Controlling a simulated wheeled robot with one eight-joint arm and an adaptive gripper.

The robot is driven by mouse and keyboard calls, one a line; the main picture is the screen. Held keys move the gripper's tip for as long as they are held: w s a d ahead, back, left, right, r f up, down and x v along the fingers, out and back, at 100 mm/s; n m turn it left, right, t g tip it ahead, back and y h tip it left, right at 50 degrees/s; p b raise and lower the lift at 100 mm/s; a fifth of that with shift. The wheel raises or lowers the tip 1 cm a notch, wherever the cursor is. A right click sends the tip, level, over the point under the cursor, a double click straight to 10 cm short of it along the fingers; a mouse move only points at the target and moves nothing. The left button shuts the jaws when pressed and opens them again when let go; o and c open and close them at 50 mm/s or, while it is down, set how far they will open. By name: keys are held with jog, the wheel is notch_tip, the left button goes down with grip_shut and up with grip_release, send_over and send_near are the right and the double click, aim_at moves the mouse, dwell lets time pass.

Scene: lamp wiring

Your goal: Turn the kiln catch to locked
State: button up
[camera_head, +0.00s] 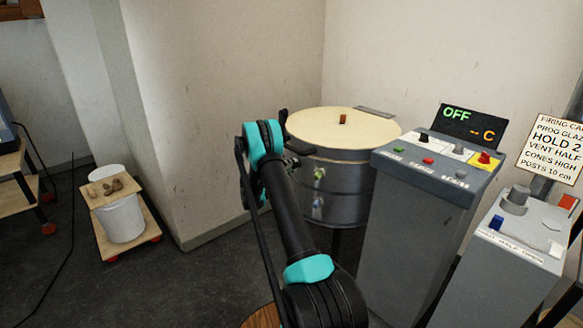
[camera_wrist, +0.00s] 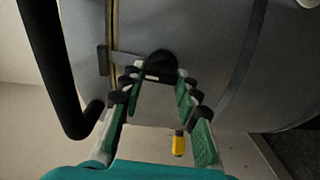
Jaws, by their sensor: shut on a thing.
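The kiln (camera_head: 347,192) is a round grey metal drum with a flat cream lid (camera_head: 335,124) lying on top. In the wrist view its grey wall (camera_wrist: 205,45) fills most of the picture. The catch (camera_wrist: 160,64) has a dark round knob with a thin metal bar running left from it across the lid seam to a small plate. My gripper (camera_wrist: 158,76) has its fingertips at this knob and is shut on it; the tips partly cover it. I cannot read any locked marking.
A black curved handle (camera_wrist: 85,75) stands close left of my fingers. A control console (camera_head: 425,200) with an OFF display (camera_head: 470,125) stands right of the kiln. A white bucket (camera_head: 122,218) on a low trolley is at left.

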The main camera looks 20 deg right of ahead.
jog(key=shift+n, duration=0.5)
jog(key=o, duration=1.2)
jog(key=shift+c, duration=0.2)
jog(key=shift+a, duration=0.15)
jog(key=v, duration=1.1)
jog(key=shift+s+a, duration=0.15)
jog(key=shift+a, duration=0.25)
